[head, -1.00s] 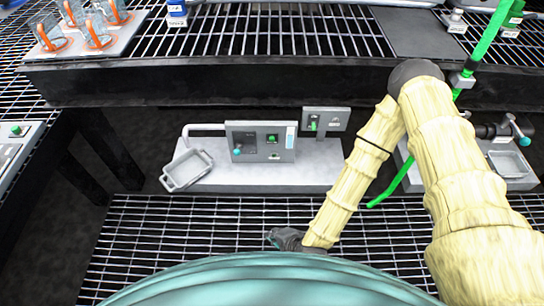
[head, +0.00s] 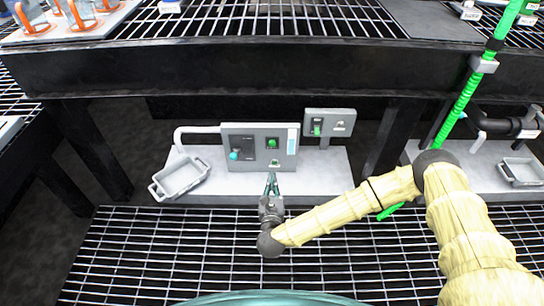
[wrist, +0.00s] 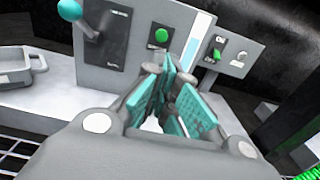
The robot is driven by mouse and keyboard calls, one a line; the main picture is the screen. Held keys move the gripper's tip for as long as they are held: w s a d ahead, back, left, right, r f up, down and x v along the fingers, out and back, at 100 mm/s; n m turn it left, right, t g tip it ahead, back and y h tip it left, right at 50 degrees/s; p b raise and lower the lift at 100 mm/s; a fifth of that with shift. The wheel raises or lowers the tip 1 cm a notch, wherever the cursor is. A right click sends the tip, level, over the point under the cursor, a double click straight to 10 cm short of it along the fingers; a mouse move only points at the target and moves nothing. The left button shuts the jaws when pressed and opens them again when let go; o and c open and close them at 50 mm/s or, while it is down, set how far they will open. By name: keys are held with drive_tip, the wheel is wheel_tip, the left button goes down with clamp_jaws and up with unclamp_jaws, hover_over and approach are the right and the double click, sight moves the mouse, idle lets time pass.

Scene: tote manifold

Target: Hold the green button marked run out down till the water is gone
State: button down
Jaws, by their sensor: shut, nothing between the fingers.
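A grey control panel (head: 233,160) stands on a pale base below the bench. A round green button (head: 272,143) sits on its black plate, and it also shows in the wrist view (wrist: 161,36); its label is too small to read. A pale blue and white strip (head: 292,140) runs down the panel's right side; the water level is unclear. My gripper (head: 271,178) is shut and empty, its teal fingers pointing at the panel just below the button. In the wrist view my gripper (wrist: 168,72) appears below the button, apparently apart from it.
A teal-knobbed lever (head: 235,154) is left of the button. A smaller box (head: 343,116) with a green ON/OFF switch (head: 317,130) stands to the right. A grey tray (head: 181,176) sits under a white spout. The dark bench edge (head: 270,75) overhangs above.

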drive_tip(key=b, duration=0.6)
approach(272, 144)
drive_tip(key=w+f, duration=0.2)
drive_tip(key=w, duration=0.4)
drive_tip(key=shift+w+b, duration=0.35)
drive_tip(key=shift+w, duration=0.2)
drive_tip(key=shift+w, duration=0.1)
